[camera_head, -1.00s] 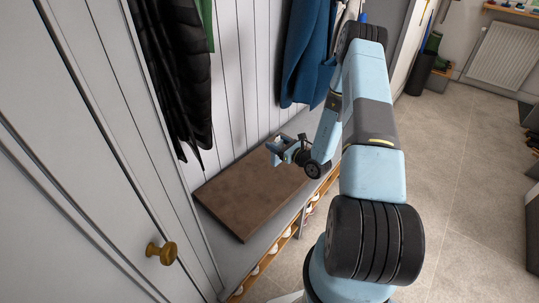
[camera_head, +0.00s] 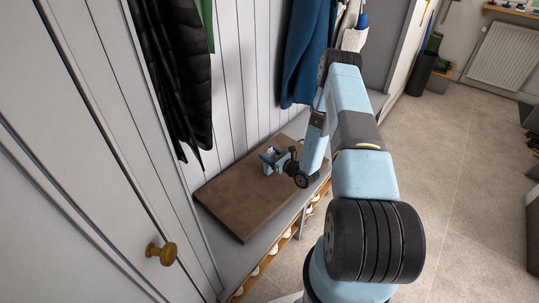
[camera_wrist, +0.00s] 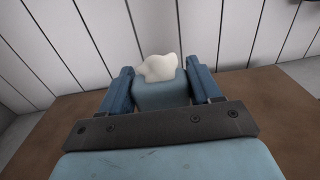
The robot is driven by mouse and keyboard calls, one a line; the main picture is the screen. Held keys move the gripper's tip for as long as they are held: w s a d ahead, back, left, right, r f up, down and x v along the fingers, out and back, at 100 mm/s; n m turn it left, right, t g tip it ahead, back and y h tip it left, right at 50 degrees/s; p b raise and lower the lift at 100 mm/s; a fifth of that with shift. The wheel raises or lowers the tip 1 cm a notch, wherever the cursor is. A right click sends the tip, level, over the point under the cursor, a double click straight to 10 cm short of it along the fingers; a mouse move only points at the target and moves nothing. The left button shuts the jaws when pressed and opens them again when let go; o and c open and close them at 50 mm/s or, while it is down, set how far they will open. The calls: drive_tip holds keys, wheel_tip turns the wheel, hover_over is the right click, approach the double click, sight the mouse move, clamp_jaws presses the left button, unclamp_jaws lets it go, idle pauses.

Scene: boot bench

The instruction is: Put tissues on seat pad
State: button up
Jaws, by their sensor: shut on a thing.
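The tissues (camera_wrist: 160,92) are a small blue box with a white tissue sticking out of its top. My gripper (camera_wrist: 162,88) is shut on the box, with one finger on each side of it in the wrist view. In the head view my gripper (camera_head: 272,158) is over the far part of the brown seat pad (camera_head: 234,200), and the tissues (camera_head: 270,151) show small between the fingers. The pad also fills the lower sides of the wrist view (camera_wrist: 50,135). I cannot tell whether the box touches the pad; its base is hidden.
The pad lies on a grey bench (camera_head: 268,238) with a shoe shelf below. A white panelled wall (camera_head: 235,90) stands behind it. A dark jacket (camera_head: 178,75) and a blue coat (camera_head: 303,60) hang above. Much of the pad's near part is bare.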

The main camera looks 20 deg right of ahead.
drive_tip(key=shift+f, duration=0.1)
drive_tip(key=o, duration=1.3)
